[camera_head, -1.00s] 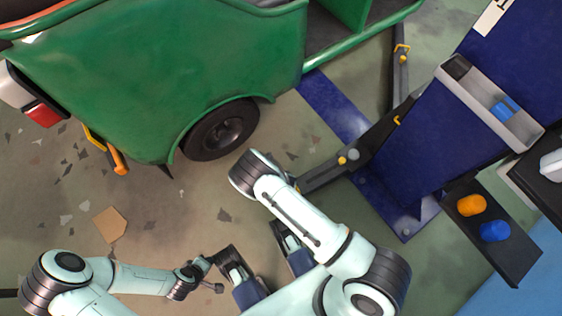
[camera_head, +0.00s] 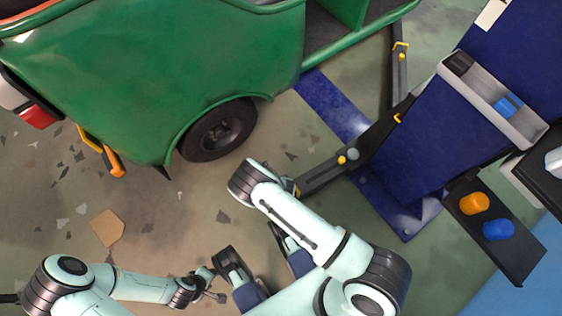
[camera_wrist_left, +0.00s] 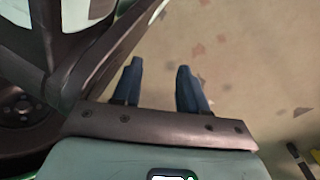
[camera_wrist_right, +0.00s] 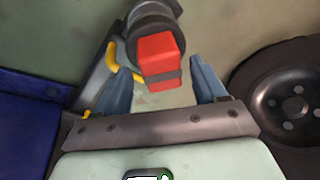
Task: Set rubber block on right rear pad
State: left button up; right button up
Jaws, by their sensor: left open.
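In the right wrist view a red block (camera_wrist_right: 160,55) with a dark band sits against a dark round pad (camera_wrist_right: 152,20), between the fingers of my right gripper (camera_wrist_right: 153,75). The fingers are open, with a gap on the right side; contact on the left is hard to tell. In the head view my right wrist hides this gripper, the block and the pad, beside the rickshaw's rear wheel (camera_head: 222,128). My left gripper (camera_wrist_left: 160,65) is open and empty over bare floor, at the lower middle of the head view.
The green rickshaw (camera_head: 170,70) fills the upper left. A dark lift arm (camera_head: 325,176) runs from the blue lift post (camera_head: 440,130) toward my right wrist. A dark shelf (camera_head: 515,255) holds an orange block (camera_head: 474,203) and a blue block (camera_head: 498,229). Floor at left is clear except flat debris.

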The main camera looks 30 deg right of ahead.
jog(key=p+v, duration=0.3)
jog(key=v, duration=0.6)
jog(key=shift+w+p, duration=0.15)
jog(key=shift+p, duration=0.15)
pick_arm(q)
jog(key=w+d+r+t+p, duration=0.1)
jog(key=w+d+r+t, duration=0.1)
jog(key=w+r, duration=0.3)
notch_tip(320, 180, up, 2)
jog(key=shift+r+m, duration=0.1)
jog(key=shift+m, duration=0.2)
pick_arm(e)
jog(key=s+a+r+n+y, duration=0.1)
jog(key=s+r+n+y, duration=0.2)
jog(key=s+r, duration=0.6)
jog(key=shift+s+a, duration=0.35)
jog(key=shift+s, duration=0.05)
